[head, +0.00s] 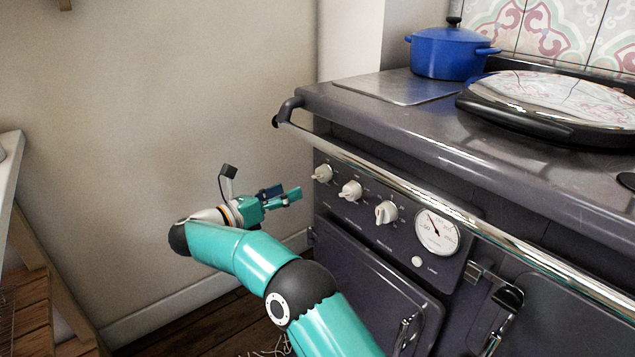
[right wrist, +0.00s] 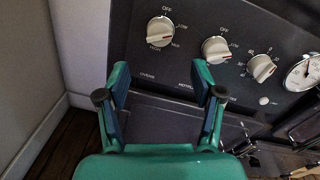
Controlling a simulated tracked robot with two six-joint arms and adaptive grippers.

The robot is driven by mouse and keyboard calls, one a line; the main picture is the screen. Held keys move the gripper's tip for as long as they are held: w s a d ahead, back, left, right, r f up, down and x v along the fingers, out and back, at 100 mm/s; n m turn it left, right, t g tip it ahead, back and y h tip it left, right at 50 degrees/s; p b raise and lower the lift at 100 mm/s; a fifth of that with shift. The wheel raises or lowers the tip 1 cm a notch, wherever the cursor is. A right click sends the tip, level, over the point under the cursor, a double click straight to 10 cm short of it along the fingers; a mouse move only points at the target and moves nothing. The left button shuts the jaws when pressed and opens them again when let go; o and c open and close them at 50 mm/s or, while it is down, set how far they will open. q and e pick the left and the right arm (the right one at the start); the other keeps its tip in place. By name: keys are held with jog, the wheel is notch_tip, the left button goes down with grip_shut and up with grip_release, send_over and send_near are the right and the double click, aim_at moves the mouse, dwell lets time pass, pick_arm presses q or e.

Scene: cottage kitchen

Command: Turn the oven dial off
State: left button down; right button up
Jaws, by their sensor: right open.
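The oven's dark control panel carries three white dials. The leftmost dial (head: 322,173) is also near the top of the right wrist view (right wrist: 160,31), with OFF printed above it; its ridge lies nearly level, not pointing up at OFF. A label below it seems to read OVENS. The middle dial (head: 350,190) and the right dial (head: 386,212) sit beside it. My right gripper (head: 284,193) is open and empty, left of the panel and apart from the dials. In the right wrist view its fingers (right wrist: 161,82) are spread below the leftmost dial. My left gripper is not in view.
A round gauge (head: 437,233) sits right of the dials. A metal rail (head: 400,180) runs along the stove front above them. A blue pot (head: 445,53) and a round lid (head: 550,100) are on top.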

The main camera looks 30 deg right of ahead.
aim_at(317, 175)
jog(key=d, duration=0.3)
jog(key=w+d+b, duration=0.1)
jog(key=d, duration=0.6)
jog(key=shift+w, duration=0.2)
jog(key=c, duration=1.1)
